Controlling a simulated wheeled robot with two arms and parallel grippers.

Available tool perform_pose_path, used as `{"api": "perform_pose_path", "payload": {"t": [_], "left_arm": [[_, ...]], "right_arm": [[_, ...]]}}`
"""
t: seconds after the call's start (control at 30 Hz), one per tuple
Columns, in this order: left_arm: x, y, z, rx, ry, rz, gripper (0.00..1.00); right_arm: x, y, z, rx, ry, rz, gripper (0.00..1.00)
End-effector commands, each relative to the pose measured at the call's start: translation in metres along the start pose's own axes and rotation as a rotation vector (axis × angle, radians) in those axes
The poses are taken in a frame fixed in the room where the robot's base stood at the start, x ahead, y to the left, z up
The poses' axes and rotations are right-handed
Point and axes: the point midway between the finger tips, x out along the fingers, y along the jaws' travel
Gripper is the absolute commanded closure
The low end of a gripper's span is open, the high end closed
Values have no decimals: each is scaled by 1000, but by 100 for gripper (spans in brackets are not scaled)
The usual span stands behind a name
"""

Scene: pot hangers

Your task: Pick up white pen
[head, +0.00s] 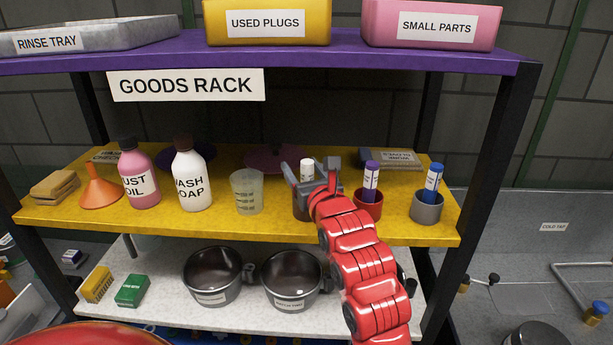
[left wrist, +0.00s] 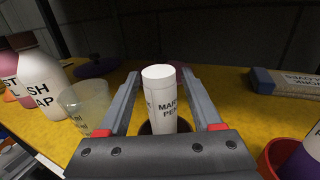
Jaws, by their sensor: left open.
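The white pen (head: 307,168) stands upright in a dark cup (head: 300,208) on the yellow shelf. In the left wrist view the white pen (left wrist: 161,95) shows lettering and stands between the two fingers, with a gap on each side. My left gripper (head: 312,172) is open around the pen, above the cup. In the left wrist view my left gripper (left wrist: 160,100) is empty, with its fingers to either side of the pen. The cup is mostly hidden behind my gripper and arm. My right gripper is not in view.
A red cup (head: 368,206) with a purple pen (head: 371,180) stands close on the right, then a grey cup (head: 426,209) with a blue pen (head: 433,181). A clear beaker (head: 246,192) stands left. The purple shelf (head: 340,52) is overhead.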

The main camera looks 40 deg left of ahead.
Motion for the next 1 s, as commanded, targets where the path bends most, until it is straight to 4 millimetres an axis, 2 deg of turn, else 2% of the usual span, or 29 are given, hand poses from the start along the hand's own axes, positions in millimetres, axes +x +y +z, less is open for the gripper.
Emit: {"api": "perform_pose_path", "payload": {"t": [0.23, 0.6, 1.0], "left_arm": [[2, 0, -1, -1, 0, -1, 34], [2, 0, -1, 0, 0, -1, 100], [2, 0, 0, -1, 0, -1, 100]], "right_arm": [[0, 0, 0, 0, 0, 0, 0], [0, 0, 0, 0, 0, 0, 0], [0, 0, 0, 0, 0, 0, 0]]}}
